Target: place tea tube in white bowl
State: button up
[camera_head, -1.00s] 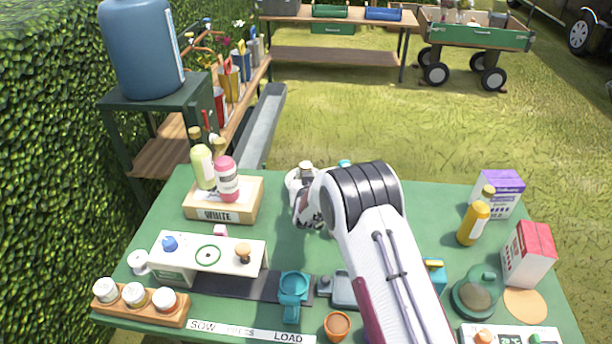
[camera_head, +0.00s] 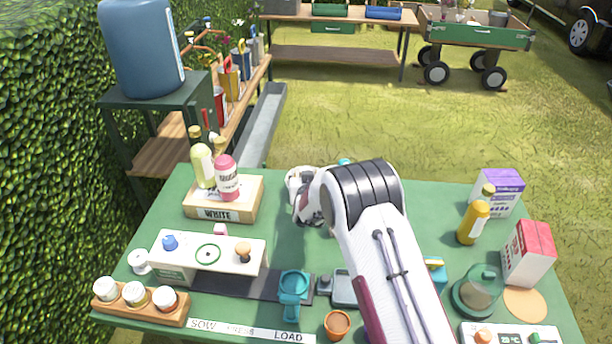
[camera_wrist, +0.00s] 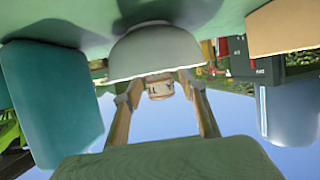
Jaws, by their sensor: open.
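The white bowl (camera_head: 296,180) stands at the back middle of the green table, partly hidden by my arm. In the wrist view, which is upside down, the bowl (camera_wrist: 157,50) fills the top centre. The tan top of the tea tube (camera_wrist: 160,88) shows just past the bowl's rim, and the rest is hidden, apparently inside the bowl. My gripper (camera_wrist: 160,82) is open, with one finger on each side of the tube's top. In the head view my arm hides most of the gripper (camera_head: 310,212), which is beside the bowl.
A wooden WHITE crate (camera_head: 240,196) with bottles stands left of the bowl. A teal object (camera_wrist: 52,100) is close to the bowl. A yellow bottle (camera_head: 473,222) and boxes stand at the right. A white stand (camera_head: 222,250) is front left.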

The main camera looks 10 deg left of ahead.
jog(key=shift+r, duration=3.35)
jog(key=shift+s+d+r, duration=0.1)
jog(key=shift+d+r, duration=0.05)
jog(key=shift+r, duration=0.35)
jog(key=s+d+r+g, duration=0.2)
jog(key=s+d+r, duration=0.5)
jog(key=s+r, duration=0.3)
jog(key=s+d+r+g, duration=0.2)
jog(key=s+d+r, duration=0.4)
jog(key=s+r, duration=0.4)
jog(key=s+d+g, duration=0.1)
jog(key=s+d, duration=0.3)
jog(key=s, duration=0.7)
jog(key=s+d+f+m+g+h, duration=0.1)
jog(key=s+d, duration=0.4)
jog(key=s, duration=0.7)
jog(key=s+d+g+h, duration=0.1)
jog(key=s+d, duration=0.3)
jog(key=s, duration=0.8)
jog(key=shift+s+d+f+m+g, duration=0.25)
jog(key=shift+d+f+m+g, duration=0.05)
jog(key=shift+d+f+m, duration=0.1)
